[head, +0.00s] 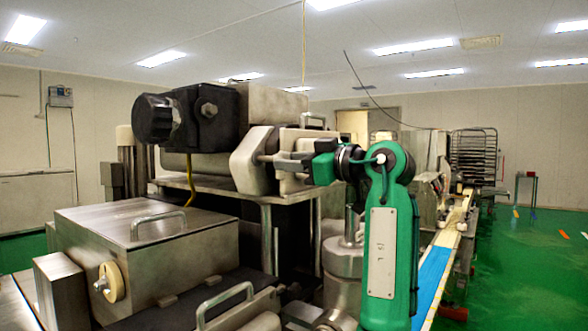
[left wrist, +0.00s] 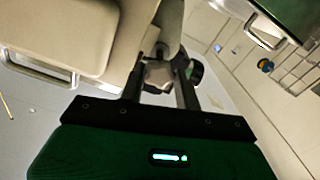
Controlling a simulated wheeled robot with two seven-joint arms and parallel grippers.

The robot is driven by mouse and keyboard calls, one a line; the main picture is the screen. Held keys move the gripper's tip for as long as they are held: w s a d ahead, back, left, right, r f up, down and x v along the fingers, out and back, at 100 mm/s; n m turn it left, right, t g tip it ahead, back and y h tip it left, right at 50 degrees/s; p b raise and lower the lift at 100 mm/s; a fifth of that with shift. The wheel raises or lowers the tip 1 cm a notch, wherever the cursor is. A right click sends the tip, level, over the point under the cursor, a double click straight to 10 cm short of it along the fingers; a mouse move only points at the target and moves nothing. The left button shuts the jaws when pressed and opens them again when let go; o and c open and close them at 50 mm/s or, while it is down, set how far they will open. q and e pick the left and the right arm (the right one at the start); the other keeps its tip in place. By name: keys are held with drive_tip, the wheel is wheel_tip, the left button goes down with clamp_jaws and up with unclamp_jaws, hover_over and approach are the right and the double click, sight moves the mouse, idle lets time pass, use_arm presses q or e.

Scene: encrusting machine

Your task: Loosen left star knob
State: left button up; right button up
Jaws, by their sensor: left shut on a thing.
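My left gripper (head: 274,159) comes in from the right of the machine, its fingers pointing left at a pale faceted housing (head: 248,160). In the left wrist view the two dark fingers (left wrist: 160,78) stand on either side of a small greyish, lobed knob, the star knob (left wrist: 158,74), and are shut on it. The knob sits at the end of a short shaft beside a pale machine part. In the head view the fingers and housing make the knob hard to pick out. My right gripper is in neither view.
A large black ribbed knob (head: 154,118) sticks out at the machine's upper left. A steel box with a handled lid (head: 128,220) stands at front left. A conveyor with a blue belt (head: 433,272) runs along the right, with open green floor (head: 520,265) beyond it.

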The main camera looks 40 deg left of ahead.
use_arm(q)
drive_tip(key=shift+w+r+n+b, duration=0.1)
drive_tip(key=shift+n+b, duration=2.35)
drive_tip(key=shift+n, duration=4.65)
drive_tip(key=o, duration=1)
drive_tip(key=d, duration=0.4)
drive_tip(key=w+d+b, duration=0.1)
drive_tip(key=d, duration=0.4)
drive_tip(key=d+b, duration=0.1)
drive_tip(key=d, duration=0.3)
drive_tip(key=shift+w+d, duration=0.25)
drive_tip(key=shift+d, duration=0.1)
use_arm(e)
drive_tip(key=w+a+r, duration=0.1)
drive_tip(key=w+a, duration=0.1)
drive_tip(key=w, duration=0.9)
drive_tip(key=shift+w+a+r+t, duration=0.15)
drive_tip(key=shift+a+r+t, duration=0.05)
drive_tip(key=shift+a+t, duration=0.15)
